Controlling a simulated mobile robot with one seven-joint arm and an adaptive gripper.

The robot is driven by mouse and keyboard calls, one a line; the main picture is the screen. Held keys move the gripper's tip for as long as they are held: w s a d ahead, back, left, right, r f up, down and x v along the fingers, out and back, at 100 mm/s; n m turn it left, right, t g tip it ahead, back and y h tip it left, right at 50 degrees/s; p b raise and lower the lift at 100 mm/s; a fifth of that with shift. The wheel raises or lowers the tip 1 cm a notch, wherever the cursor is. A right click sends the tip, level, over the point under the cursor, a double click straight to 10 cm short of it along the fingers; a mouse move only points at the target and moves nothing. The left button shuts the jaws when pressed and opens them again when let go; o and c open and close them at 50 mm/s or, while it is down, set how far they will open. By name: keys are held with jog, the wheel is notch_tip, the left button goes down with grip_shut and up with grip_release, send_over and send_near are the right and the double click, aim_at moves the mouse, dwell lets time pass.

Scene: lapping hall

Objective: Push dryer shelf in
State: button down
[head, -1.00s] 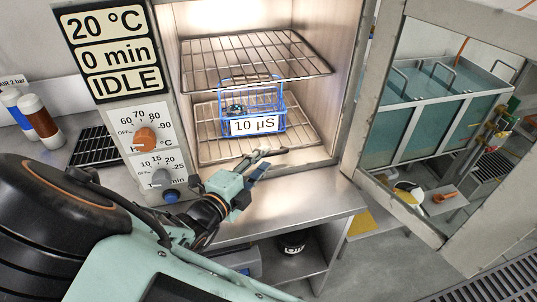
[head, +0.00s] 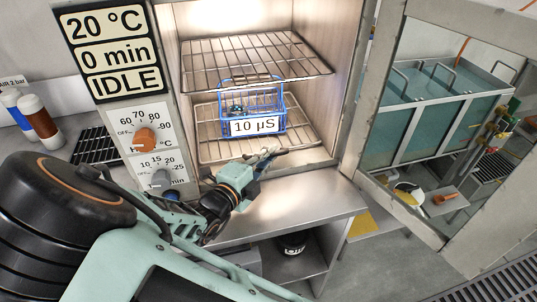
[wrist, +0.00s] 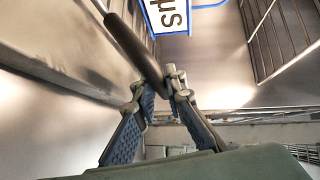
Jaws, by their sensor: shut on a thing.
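The dryer's lower wire shelf (head: 213,143) lies inside the lit chamber, its front edge close to the opening. A dark handle bar (wrist: 130,45) shows in the wrist view, and it also shows at the shelf's front in the head view (head: 287,150). My gripper (head: 266,156) is at the front of the lower shelf, and its fingers in the wrist view (wrist: 160,92) are shut on the dark bar. A blue wire basket (head: 283,108) with a white "10 µS" label stands on the lower shelf. The gripper hides part of the shelf's front.
The upper wire shelf (head: 250,62) is empty. The dryer door (head: 357,195) stands open to the right. The control panel with knobs (head: 146,138) is left of the opening, close to my arm. The steel ledge (head: 310,200) below is clear.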

jog(key=shift+w+a+b, duration=0.2)
jog(key=shift+w+b, duration=0.05)
jog(key=shift+w, duration=0.35)
jog(key=shift+w+a+b, duration=0.15)
jog(key=shift+w+b, duration=0.05)
jog(key=shift+w, duration=0.4)
jog(key=shift+w+a, duration=0.1)
jog(key=shift+w, duration=0.2)
jog(key=shift+a+r, duration=0.1)
jog(key=shift+r, duration=0.05)
jog(key=c, duration=2)
grip_release()
jog(key=shift+w, duration=0.1)
